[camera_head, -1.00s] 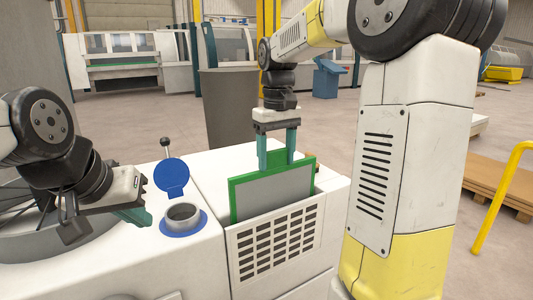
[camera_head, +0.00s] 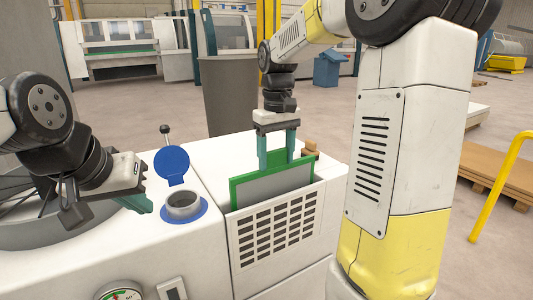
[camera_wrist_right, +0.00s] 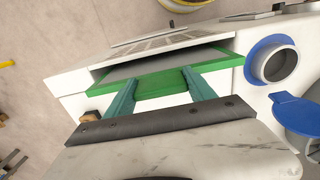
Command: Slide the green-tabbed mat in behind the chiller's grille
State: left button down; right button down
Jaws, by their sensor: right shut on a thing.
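The mat (camera_head: 273,187) is a grey panel in a green frame with a green tab on top. It stands upright behind the chiller's white slotted grille (camera_head: 277,232), its lower part hidden by the grille and its upper part showing above. My right gripper (camera_head: 277,163) is above it, shut on the green tab; the right wrist view shows both teal fingers at the tab (camera_wrist_right: 160,88) and the slot opening along the frame. My left gripper (camera_head: 142,204) is at the left, over the white housing, apart from the mat; its finger gap does not show clearly.
A filler neck (camera_head: 184,207) with a raised blue cap (camera_head: 172,163) stands left of the grille. A small brown knob (camera_head: 311,149) is just right of the mat. A gauge (camera_head: 122,292) is at the lower left. A grey bin (camera_head: 230,95) stands behind.

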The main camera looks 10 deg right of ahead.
jog(key=shift+f, duration=1.1)
jog(key=shift+c, duration=1.2)
grip_release()
notch_tip(320, 180, up, 8)
jog(key=shift+f, duration=0.15)
jog(key=shift+s, duration=0.1)
